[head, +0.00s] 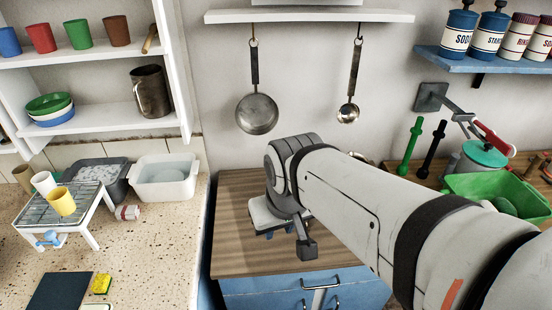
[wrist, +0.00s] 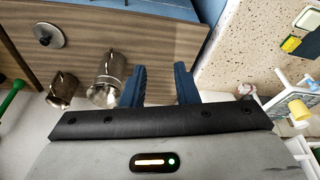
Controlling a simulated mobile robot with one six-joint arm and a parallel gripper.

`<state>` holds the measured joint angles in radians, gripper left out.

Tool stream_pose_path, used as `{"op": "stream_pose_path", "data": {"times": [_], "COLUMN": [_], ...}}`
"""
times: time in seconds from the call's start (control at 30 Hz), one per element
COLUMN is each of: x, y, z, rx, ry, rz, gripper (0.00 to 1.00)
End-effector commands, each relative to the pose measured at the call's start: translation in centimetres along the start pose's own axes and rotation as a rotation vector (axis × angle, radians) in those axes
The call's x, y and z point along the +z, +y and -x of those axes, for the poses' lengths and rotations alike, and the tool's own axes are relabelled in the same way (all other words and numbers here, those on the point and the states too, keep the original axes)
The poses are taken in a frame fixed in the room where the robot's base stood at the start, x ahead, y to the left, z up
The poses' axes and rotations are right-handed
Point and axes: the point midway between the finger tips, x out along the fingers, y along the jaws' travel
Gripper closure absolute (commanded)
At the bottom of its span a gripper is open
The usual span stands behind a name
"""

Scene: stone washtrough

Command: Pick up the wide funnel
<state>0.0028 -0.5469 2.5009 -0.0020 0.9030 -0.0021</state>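I cannot identify a wide funnel for certain. A round grey disc with a dark raised middle (wrist: 48,33) lies on the wooden worktop in the wrist view; it may be an upturned funnel or a lid. Two metal vessels, a larger one (wrist: 108,78) and a smaller one (wrist: 62,90), stand closer to my gripper (wrist: 160,82), on its left in that view. My gripper's blue fingers are apart, with only worktop showing between them. In the head view my gripper (head: 276,234) is low over the worktop, mostly covered by my wrist. My arm hides the worktop's right part there.
The wooden worktop (head: 237,210) is clear at left. A speckled counter (head: 155,240) holds a wire rack (head: 55,207), cups and a white basin (head: 165,178). A pan (head: 257,113) and ladle (head: 348,113) hang on the wall. A green tub (head: 500,195) stands at right.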

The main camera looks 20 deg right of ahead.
Motion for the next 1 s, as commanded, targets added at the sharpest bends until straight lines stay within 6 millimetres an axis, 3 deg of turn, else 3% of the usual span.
{"op": "stream_pose_path", "data": {"times": [0.23, 0.47, 0.73, 0.87, 1.0], "x": [-0.3, -2.2, -7.9, -11.5, -15.1], "y": [0.7, 5.4, 9.8, 10.3, 9.6], "z": [-1.1, -4.5, -8.9, -11.8, -15.2], "rx": [0.068, 0.295, 0.519, 0.604, 0.68], "ry": [-0.077, -0.37, -0.78, -0.978, -1.162], "rz": [0.137, 0.65, 1.379, 1.733, 2.075], "gripper": [0.73, 0.73, 0.73, 0.73, 0.73]}}
